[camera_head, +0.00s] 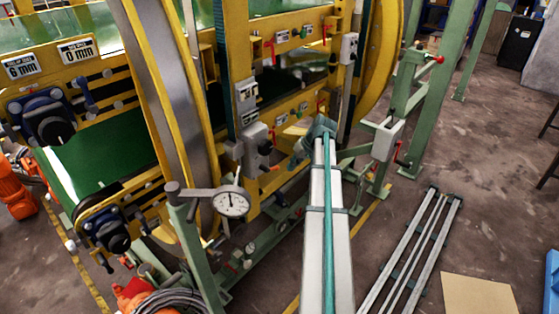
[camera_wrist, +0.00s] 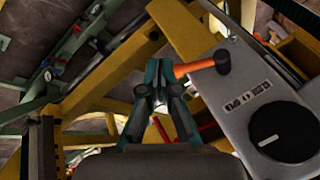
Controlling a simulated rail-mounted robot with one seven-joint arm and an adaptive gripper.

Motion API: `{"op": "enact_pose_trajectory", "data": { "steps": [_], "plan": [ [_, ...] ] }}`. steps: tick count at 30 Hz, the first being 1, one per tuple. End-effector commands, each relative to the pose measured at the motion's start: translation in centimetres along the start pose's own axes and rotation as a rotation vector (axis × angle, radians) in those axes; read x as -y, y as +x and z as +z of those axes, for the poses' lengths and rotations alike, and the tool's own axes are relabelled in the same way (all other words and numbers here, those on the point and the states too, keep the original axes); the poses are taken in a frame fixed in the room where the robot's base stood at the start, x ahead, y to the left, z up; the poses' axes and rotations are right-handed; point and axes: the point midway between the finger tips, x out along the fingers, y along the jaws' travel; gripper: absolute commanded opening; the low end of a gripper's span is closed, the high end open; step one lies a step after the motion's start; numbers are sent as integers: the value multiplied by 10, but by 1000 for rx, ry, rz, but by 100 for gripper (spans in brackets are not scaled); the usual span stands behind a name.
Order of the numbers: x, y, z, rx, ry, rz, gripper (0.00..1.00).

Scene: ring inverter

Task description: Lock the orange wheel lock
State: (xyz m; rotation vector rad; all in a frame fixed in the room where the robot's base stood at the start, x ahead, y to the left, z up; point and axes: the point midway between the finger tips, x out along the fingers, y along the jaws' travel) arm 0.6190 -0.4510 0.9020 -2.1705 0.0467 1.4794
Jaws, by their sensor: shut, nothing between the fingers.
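In the wrist view, an orange lever (camera_wrist: 196,68) with a black end lies across the top edge of a grey control box. It looks like the orange wheel lock. My gripper (camera_wrist: 160,70) is shut and empty, with its fingertips just left of the lever's orange end. I cannot tell whether they touch it. In the head view, my gripper (camera_head: 318,128) is at the yellow machine frame, right of the grey control box (camera_head: 255,138).
The control box carries a black dial (camera_wrist: 283,132) close to the gripper's right. Yellow beams (camera_wrist: 110,75) surround the gripper. Large yellow wheel rings (camera_head: 170,90) and a green post (camera_head: 440,75) flank the arm. Metal rails (camera_head: 412,250) lie on the floor at right.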

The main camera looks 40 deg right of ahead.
Motion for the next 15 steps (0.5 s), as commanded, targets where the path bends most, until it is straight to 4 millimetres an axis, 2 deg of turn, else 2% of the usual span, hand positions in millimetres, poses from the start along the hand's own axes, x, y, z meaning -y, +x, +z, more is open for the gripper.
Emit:
{"op": "enact_pose_trajectory", "data": {
  "steps": [1, 3, 5, 7, 12, 15],
  "plan": [
    [-4, -27, -20, -28, -28, -14, 0],
    [-2, -55, -38, -55, -79, -42, 0],
    [3, -77, -52, -74, -131, -70, 0],
    [16, -95, -70, -87, -222, -120, 0],
    [34, -95, -65, -79, -375, -212, 0],
    [35, -95, -62, -74, -414, -218, 0]
  ]
}}
